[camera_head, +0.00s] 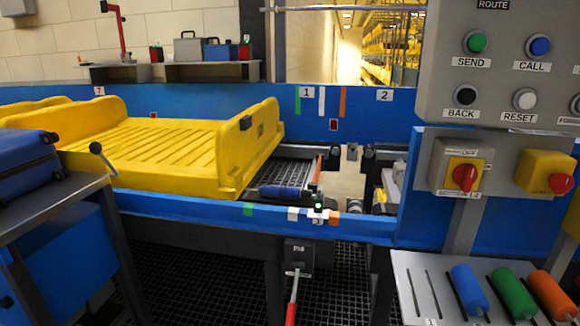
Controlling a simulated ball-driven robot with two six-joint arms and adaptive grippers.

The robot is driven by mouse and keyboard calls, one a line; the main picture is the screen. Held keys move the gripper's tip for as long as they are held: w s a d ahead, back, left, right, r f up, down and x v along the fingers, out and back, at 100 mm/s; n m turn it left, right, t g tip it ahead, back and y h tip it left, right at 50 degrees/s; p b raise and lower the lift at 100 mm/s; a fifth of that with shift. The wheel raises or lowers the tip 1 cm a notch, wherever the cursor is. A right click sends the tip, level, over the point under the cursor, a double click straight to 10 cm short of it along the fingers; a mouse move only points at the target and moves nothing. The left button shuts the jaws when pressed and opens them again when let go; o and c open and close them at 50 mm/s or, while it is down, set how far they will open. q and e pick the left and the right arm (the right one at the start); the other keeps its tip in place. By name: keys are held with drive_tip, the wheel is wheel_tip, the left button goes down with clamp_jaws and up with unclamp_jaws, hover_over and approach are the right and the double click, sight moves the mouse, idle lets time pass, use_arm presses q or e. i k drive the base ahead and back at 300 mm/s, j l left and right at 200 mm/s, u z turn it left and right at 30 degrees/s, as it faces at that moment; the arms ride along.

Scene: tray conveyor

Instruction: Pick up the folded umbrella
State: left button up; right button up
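A short, dark blue, elongated thing (280,191) lies on the conveyor bed just right of the near end of the yellow tray. It may be the folded umbrella, but it is too small to tell. I see no other thing that is clearly an umbrella. The large yellow tray (150,152) sits on the conveyor at the left, and its raised right end wall stands close to the blue thing. Neither of my grippers shows in this view.
A blue suitcase (25,165) lies on a grey stand at the left. A control panel (505,65) and switch boxes fill the right. Blue, green (513,293) and orange cylinders rest on a slotted plate. A red-handled lever (292,300) hangs below the blue rail.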

sight(282, 192)
drive_tip(key=i+j, duration=0.95)
drive_tip(key=j, duration=0.15)
